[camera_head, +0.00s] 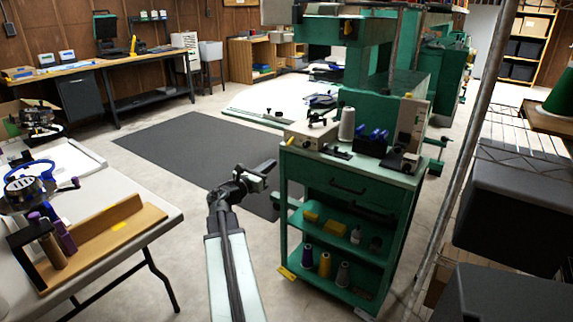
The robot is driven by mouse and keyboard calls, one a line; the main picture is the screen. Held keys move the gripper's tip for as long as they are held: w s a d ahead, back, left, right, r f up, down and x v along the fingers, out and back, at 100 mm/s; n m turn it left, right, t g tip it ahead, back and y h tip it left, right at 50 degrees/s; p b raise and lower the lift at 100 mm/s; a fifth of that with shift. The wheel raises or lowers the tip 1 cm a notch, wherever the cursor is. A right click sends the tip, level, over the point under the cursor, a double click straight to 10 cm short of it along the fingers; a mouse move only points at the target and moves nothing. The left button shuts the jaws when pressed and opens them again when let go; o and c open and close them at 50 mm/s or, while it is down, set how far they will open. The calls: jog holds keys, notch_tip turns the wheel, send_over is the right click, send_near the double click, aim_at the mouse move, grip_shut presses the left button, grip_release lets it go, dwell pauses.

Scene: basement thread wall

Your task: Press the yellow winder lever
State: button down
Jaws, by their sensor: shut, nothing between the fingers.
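A beige winder-like box (312,134) with dark fittings stands on top of the green cart (345,165). A small yellow part (290,141) shows at its left front edge; it is too small to tell whether this is the winder lever. My gripper (266,172) is shut and empty. In the picture it is to the left of the cart and lower than the cart top, in front of the dark floor mat. It appears apart from the box and the yellow part.
A white spool (347,124) and blue-topped items (377,138) share the cart top. A folding table (95,190) with a brown tray (130,222) stands at left. A metal pole (462,150) and dark bins (515,215) are at right. The dark mat (185,150) is clear.

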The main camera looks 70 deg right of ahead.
aim_at(291, 149)
jog(key=shift+x, duration=4.95)
